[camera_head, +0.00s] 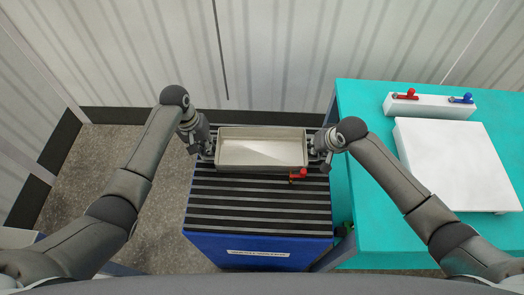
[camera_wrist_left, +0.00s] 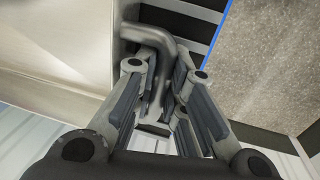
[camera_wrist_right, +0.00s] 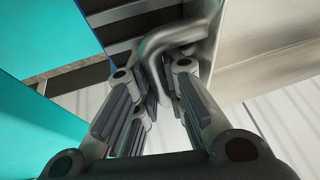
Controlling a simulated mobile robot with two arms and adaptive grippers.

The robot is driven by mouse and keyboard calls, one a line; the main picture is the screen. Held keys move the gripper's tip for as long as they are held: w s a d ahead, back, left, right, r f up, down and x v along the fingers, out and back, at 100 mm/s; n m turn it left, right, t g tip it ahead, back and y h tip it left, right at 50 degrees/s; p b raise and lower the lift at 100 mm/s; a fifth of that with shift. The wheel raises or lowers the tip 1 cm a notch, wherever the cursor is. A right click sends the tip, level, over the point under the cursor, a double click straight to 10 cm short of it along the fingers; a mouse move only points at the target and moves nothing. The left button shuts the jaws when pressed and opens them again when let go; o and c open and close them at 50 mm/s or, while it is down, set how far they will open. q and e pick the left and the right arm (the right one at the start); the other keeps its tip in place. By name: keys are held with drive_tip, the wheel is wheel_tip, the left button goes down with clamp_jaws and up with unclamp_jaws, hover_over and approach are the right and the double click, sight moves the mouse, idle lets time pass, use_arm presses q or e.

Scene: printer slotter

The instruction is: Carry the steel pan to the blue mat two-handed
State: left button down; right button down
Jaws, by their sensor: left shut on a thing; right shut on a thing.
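The steel pan (camera_head: 262,152) is a rectangular, open, shallow tray with a pale inside. It is level at the far part of the black slatted top; I cannot tell whether it rests there or hangs just above. My left gripper (camera_head: 207,149) is shut on the pan's left handle, a bent bar in the left wrist view (camera_wrist_left: 150,38). My right gripper (camera_head: 319,150) is shut on its right handle, which shows in the right wrist view (camera_wrist_right: 178,36). I cannot make out a separate blue mat in these views.
The black slatted top (camera_head: 258,208) covers a blue cabinet (camera_head: 215,246). A red-handled piece (camera_head: 299,174) is right in front of the pan. On the right, a teal table (camera_head: 365,225) bears a white slab (camera_head: 455,165) and a white block (camera_head: 430,107) with red and blue knobs.

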use_arm(q)
drive_tip(key=shift+r, duration=0.2)
use_arm(e)
drive_tip(key=shift+w+r, duration=0.1)
drive_tip(key=shift+r, duration=0.05)
